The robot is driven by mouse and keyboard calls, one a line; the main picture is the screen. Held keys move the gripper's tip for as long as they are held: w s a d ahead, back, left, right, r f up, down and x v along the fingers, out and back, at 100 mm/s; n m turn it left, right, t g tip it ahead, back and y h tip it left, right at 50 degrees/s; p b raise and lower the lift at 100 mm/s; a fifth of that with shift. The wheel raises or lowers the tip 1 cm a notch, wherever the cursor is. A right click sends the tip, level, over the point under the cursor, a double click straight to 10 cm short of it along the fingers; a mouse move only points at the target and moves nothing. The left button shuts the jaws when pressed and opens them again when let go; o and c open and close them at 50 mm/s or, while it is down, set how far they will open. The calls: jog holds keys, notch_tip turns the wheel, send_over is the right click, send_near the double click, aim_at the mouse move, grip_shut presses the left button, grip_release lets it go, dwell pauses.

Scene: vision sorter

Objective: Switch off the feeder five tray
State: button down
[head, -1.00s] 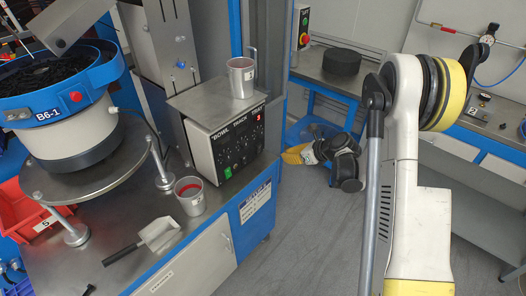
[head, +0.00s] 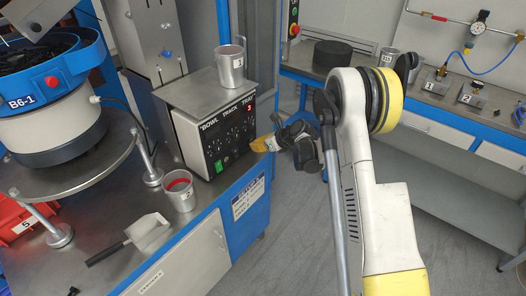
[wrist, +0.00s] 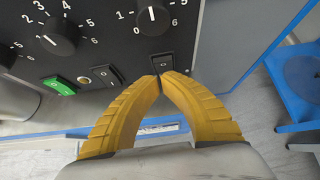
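The feeder control box (head: 212,148) stands on the left bench, with a panel headed BOWL, TRACK and TRAY and a small red digit that looks like 3. In the wrist view its panel has dials, a green rocker switch (wrist: 59,86), a black middle switch (wrist: 104,75) and a right-hand black switch (wrist: 162,62) under the rightmost dial (wrist: 153,20). My gripper (head: 256,146) is at the right side of the panel. In the wrist view its yellow fingertips (wrist: 161,80) meet, empty, at the lower edge of the right-hand switch. Whether they touch it is unclear.
A metal cup (head: 231,68) stands on the box's top plate. The bowl feeder marked B6-1 (head: 50,125) is at left. Floor (head: 285,245) is free between the benches.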

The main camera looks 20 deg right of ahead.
jog(key=shift+w+a, duration=0.15)
jog(key=shift+w, duration=0.05)
jog(key=shift+w+a+r+g+h+p, duration=0.3)
jog(key=shift+g+p, duration=0.2)
jog(key=shift+p, duration=0.25)
jog(key=shift+w+a+r+g+h+p, duration=0.1)
jog(key=shift+r+g+h+p, duration=0.15)
jog(key=shift+g+p, duration=0.2)
jog(key=shift+f, duration=0.35)
jog(key=shift+r, duration=0.8)
